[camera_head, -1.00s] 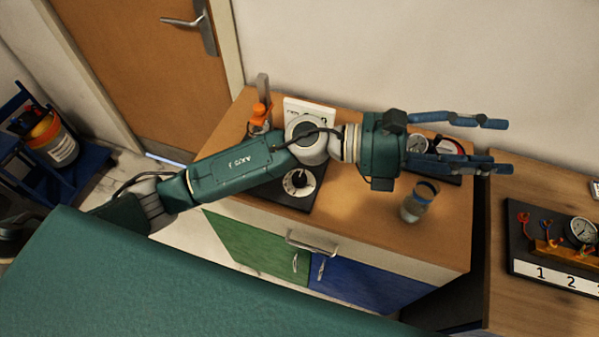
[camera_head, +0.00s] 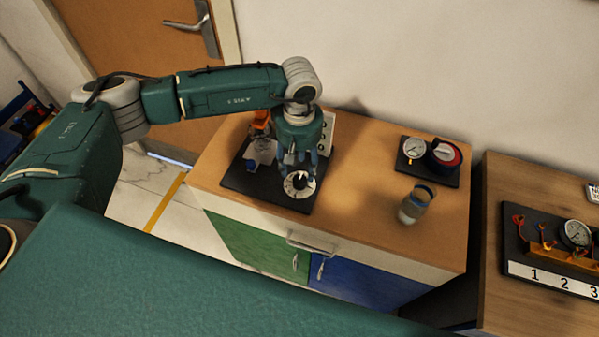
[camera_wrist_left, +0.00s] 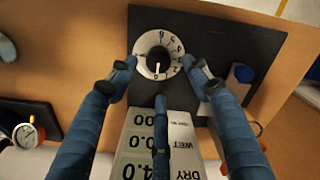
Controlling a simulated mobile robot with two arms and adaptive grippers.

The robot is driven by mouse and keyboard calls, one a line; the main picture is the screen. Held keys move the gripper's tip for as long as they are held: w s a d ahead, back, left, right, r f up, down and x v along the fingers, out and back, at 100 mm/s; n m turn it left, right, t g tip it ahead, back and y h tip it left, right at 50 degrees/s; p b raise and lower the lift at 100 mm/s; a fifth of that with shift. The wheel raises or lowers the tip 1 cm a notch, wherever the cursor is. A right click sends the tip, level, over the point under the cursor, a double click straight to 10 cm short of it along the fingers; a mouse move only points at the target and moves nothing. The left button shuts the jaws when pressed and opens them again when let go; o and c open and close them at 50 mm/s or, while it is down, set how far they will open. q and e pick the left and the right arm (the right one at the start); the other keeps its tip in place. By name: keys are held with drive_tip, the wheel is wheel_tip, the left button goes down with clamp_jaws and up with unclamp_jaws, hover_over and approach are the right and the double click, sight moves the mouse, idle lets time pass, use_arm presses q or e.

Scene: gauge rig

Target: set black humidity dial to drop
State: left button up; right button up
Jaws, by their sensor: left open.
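The black humidity dial (camera_head: 299,185) has a white numbered ring and sits on a dark base plate (camera_head: 239,182) on the cabinet top. It also shows in the left wrist view (camera_wrist_left: 158,56), with a white pointer line on its knob. My left gripper (camera_head: 299,170) points down just behind and above the dial, its fingers open. In the left wrist view its blue fingers (camera_wrist_left: 157,75) spread to either side of the dial, with a third finger below it. I cannot tell whether any finger touches the ring. A white panel reading DRY and WET (camera_wrist_left: 165,140) is partly hidden by the fingers.
A second dark plate to the right holds a round gauge (camera_head: 413,147) and a red-and-black knob (camera_head: 444,154). A glass jar (camera_head: 414,204) stands near the front edge. An orange-topped fitting (camera_head: 261,121) is left of my gripper. The cabinet top between is clear.

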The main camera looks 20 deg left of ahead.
sight(299, 179)
use_arm(q)
wheel_tip(299, 179, down, 4)
drive_tip(key=shift+f+p, duration=0.1)
drive_tip(key=shift+p, duration=0.55)
drive_tip(key=shift+f, duration=0.7)
drive_tip(key=c, duration=1.2)
drive_tip(key=shift+o, duration=0.2)
